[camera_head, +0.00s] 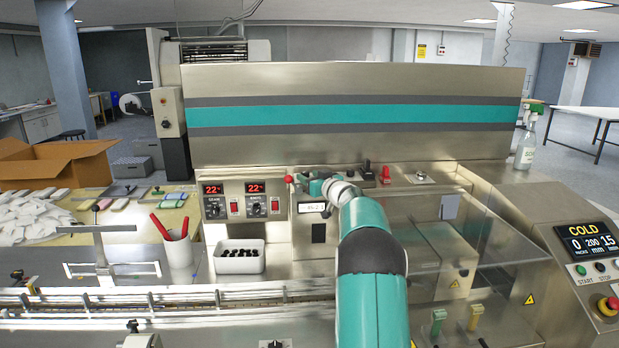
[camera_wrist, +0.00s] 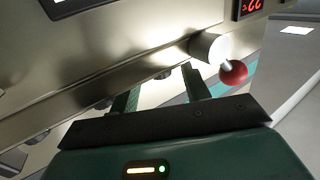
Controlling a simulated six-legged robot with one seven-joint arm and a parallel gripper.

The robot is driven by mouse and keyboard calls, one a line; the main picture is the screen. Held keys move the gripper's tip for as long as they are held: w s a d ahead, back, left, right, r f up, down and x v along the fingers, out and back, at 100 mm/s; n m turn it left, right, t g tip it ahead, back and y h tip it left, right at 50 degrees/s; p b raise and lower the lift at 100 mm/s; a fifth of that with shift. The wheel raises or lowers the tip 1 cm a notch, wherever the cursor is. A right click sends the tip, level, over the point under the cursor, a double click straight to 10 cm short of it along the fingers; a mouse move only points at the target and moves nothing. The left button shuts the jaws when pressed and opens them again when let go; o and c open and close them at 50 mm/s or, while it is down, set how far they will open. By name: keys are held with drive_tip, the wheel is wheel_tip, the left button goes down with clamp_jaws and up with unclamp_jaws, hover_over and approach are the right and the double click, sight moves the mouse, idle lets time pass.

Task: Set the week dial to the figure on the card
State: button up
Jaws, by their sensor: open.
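I cannot make out for sure which part is the week dial, or any card with a readable figure. A small framed white panel (camera_head: 311,207) with dark characters too small to read sits on the machine front; a dark-framed panel (camera_wrist: 65,6) shows in part in the wrist view. Below it, several small dark round parts (camera_wrist: 103,104) line the lower edge of the metal face. My gripper (camera_head: 317,184) is just above the white panel.
The red ball knob also shows left of my gripper in the head view (camera_head: 288,179). Two heater controls with red displays (camera_head: 234,189) stand further left. A white tray of dark pieces (camera_head: 240,260) and a cup of red-handled tools (camera_head: 180,257) stand below. A clear guard (camera_head: 470,255) is at right.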

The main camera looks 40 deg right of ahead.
drive_tip(key=s, duration=0.6)
drive_tip(key=shift+s+a, duration=0.4)
drive_tip(key=shift+a, duration=0.05)
